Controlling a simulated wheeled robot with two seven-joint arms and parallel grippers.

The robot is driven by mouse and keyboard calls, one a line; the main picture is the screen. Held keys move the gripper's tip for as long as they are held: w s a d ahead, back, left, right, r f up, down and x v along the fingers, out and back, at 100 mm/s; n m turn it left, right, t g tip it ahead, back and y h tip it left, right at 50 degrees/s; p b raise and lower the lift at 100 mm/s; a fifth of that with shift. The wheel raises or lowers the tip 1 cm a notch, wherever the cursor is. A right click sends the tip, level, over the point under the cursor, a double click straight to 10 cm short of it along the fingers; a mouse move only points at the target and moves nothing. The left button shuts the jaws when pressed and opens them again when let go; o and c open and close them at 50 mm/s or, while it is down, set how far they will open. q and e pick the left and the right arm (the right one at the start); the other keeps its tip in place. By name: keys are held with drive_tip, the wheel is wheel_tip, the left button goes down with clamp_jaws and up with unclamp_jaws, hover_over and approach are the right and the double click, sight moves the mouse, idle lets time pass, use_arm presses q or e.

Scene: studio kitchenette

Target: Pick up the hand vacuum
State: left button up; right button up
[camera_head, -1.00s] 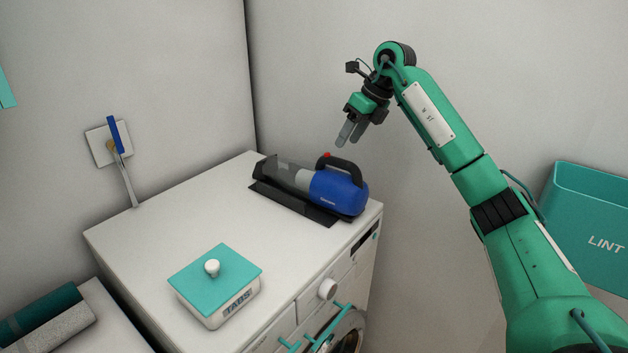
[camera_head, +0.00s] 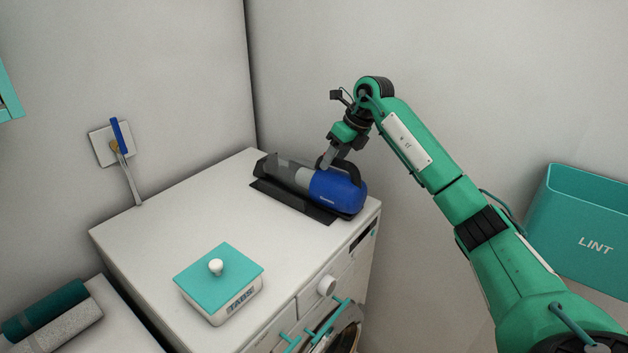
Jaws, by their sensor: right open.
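The hand vacuum (camera_head: 335,191) is blue and grey with a dark nozzle and a black top handle. It lies on a dark flat base (camera_head: 291,202) at the back right of the white washing machine top (camera_head: 180,225). My right gripper (camera_head: 327,162) is open, its fingers pointing down at the vacuum's handle. The fingertips overlap the front part of the handle in the picture. I cannot tell whether they touch it or straddle it. My left gripper is not in view.
A white TABS box (camera_head: 233,303) with a teal lid stands at the machine's front. Rolled towels (camera_head: 50,318) lie at lower left. A teal LINT bin (camera_head: 580,220) is at right. Walls close off the back corner.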

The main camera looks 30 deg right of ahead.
clamp_jaws()
drive_tip(key=shift+w+r, duration=0.1)
drive_tip(key=shift+r, duration=0.1)
